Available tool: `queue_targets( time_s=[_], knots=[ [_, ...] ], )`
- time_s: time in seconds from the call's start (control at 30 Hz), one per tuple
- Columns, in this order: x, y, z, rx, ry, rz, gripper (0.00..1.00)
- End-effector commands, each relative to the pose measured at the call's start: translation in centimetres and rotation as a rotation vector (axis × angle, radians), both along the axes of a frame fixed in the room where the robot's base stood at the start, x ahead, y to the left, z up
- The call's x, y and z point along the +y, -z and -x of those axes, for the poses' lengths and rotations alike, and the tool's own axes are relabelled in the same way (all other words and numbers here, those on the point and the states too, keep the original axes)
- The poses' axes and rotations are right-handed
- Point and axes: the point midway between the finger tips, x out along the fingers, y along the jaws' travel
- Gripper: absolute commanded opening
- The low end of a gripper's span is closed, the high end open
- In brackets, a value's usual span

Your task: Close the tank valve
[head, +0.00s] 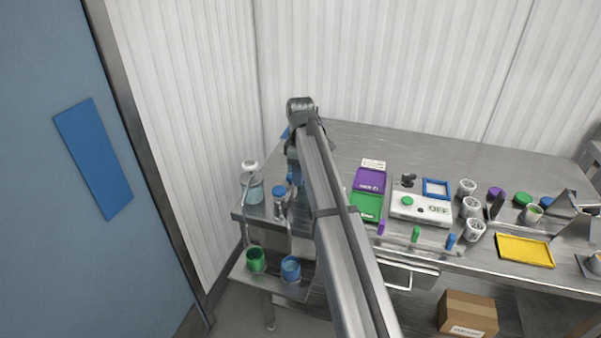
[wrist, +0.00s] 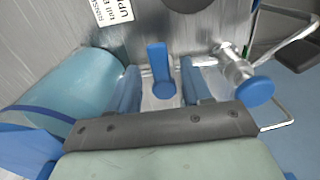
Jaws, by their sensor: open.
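In the wrist view my gripper (wrist: 162,76) is open, with one blue finger on each side of a blue lever handle (wrist: 157,62). The lever points up in the picture and ends in a rounded blue part at its lower end. Gaps show between the lever and both fingers. A pale blue cylindrical tank (wrist: 82,82) with a dark blue band lies left of the fingers. A metal fitting with a round blue knob (wrist: 257,90) is to the right. Which of these is the tank valve is not certain. In the head view my arm hides most of the gripper.
A clear container (head: 252,189) stands at the table's left end. A green cup (head: 256,259) and a blue cup (head: 291,268) sit on a lower shelf. A purple tray (head: 371,180), green tray (head: 366,206) and white switch box (head: 421,208) lie right of my arm.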

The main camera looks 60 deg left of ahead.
Motion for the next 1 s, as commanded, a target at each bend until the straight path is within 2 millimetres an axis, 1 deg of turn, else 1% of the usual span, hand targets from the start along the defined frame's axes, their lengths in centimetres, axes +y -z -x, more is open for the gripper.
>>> queue_targets(
  time_s=[0.17,0.27,0.5,0.7,0.9,1.0],
  knots=[
    [0.1,-1.6,0.0,-0.001,0.0,-0.002,0.49],
    [0.1,-3.2,0.0,-0.001,0.0,-0.002,0.49],
    [0.1,-8.0,0.0,-0.001,0.0,-0.002,0.49],
    [0.1,-11.4,0.0,0.0,0.0,-0.001,0.49],
    [0.1,-13.2,0.0,0.0,0.0,-0.001,0.49],
    [0.0,-13.6,0.0,-0.001,0.0,-0.001,0.49]
  ],
)
